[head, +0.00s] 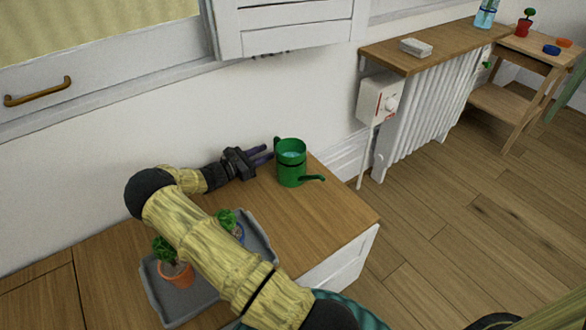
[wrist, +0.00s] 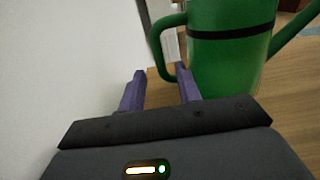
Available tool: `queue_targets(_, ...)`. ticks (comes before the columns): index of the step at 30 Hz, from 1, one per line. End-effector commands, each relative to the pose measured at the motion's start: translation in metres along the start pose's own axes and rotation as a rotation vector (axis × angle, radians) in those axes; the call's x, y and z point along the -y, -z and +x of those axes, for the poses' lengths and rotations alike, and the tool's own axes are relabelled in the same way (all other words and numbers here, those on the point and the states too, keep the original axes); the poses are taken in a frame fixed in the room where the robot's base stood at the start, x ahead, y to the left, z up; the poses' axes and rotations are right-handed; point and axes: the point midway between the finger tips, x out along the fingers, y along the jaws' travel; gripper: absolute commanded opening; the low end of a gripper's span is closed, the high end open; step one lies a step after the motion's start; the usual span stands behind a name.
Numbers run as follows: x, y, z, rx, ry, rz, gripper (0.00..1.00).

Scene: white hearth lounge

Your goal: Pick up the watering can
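The green watering can (head: 291,172) stands upright on the wooden cabinet top (head: 330,208), its spout pointing right. In the wrist view the can (wrist: 225,65) fills the upper right, with a black band around it and its handle (wrist: 156,45) on the left side. My gripper (head: 269,152) lies low over the cabinet top, just left of the can, with its purple fingers pointing at the handle side. In the wrist view my gripper (wrist: 160,72) is open and nothing is held between the fingers. The handle's lower part is close to the right finger; whether they touch is unclear.
A grey tray (head: 158,297) with small potted plants (head: 175,272) lies under my arm. The white wall (head: 110,140) is close behind the gripper. A radiator (head: 425,115) with a wooden shelf stands beyond the cabinet's right end. The cabinet top right of the can is clear.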

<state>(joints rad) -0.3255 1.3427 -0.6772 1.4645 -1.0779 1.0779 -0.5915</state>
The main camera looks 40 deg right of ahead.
Motion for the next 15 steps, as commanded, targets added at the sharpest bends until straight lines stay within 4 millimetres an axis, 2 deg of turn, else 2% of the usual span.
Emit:
queue_targets(10,0.0,0.001,0.003,-0.001,0.0,0.0,0.34)
queue_targets(15,0.001,0.006,0.02,-0.001,0.002,0.001,0.34)
